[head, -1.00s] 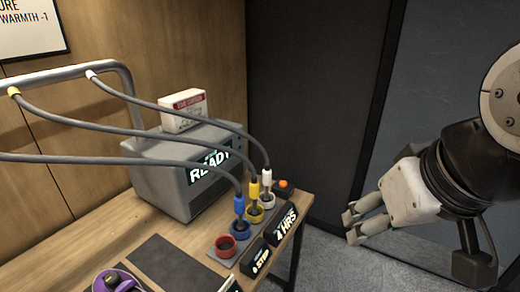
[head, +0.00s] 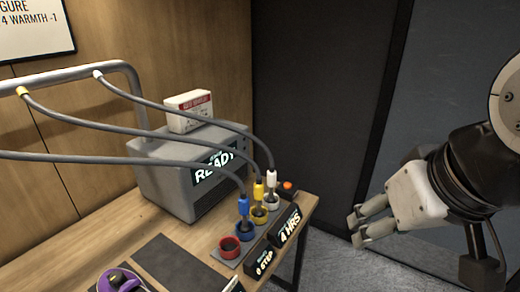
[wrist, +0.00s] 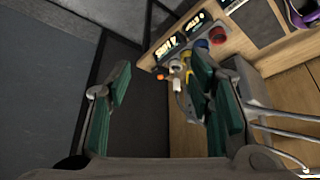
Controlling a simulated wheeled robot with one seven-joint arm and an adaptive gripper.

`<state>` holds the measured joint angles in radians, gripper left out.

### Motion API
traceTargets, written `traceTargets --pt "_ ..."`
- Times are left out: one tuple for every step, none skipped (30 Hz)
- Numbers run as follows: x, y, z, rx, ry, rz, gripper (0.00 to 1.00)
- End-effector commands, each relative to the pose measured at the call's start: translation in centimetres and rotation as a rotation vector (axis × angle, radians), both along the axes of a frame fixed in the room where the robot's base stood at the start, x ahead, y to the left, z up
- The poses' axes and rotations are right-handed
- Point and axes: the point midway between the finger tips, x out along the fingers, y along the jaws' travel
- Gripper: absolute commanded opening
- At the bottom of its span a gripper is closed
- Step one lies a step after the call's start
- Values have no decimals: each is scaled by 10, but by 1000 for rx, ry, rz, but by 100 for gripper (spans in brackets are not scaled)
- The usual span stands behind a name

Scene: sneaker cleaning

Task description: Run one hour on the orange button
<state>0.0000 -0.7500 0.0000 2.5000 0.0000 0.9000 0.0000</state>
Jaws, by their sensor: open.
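The orange button (head: 289,186) sits on a small dark box at the right end of the wooden table. It also shows as a small orange spot in the wrist view (wrist: 162,76). Beside it a dark display (head: 287,229) reads "4 HRS". My gripper (head: 357,231) is at the right of the head view, clear of the table and apart from the button. Its fingers are open and empty. In the wrist view the green-padded fingers (wrist: 160,105) stand wide apart, with the button beyond them.
Blue, yellow and white plugs with grey cables stand in sockets by the button; a red socket (head: 230,247) is empty. A grey machine (head: 177,188) reading "READY" stands behind. Another display (head: 264,263) reads "STEP". A purple object (head: 122,281) lies at the front. The floor right of the table is clear.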

Motion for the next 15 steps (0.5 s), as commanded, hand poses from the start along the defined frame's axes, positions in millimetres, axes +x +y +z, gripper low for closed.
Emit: traceTargets --pt "0 0 0 0 0 0 41" --pt "0 0 0 0 0 0 34" --pt "0 0 0 0 0 0 25" --pt "0 0 0 0 0 0 18" --pt "0 0 0 0 0 0 12" --pt "0 0 0 0 0 0 2" --pt "0 0 0 0 0 0 0" --pt "0 0 0 0 0 0 0" --pt "0 0 0 0 0 0 0" --pt "0 0 0 0 0 0 0" --pt "0 0 0 0 0 0 0" --pt "0 0 0 0 0 0 0" --pt "0 0 0 0 0 0 0" --pt "0 0 0 0 0 0 0" --pt "0 0 0 0 0 0 0"
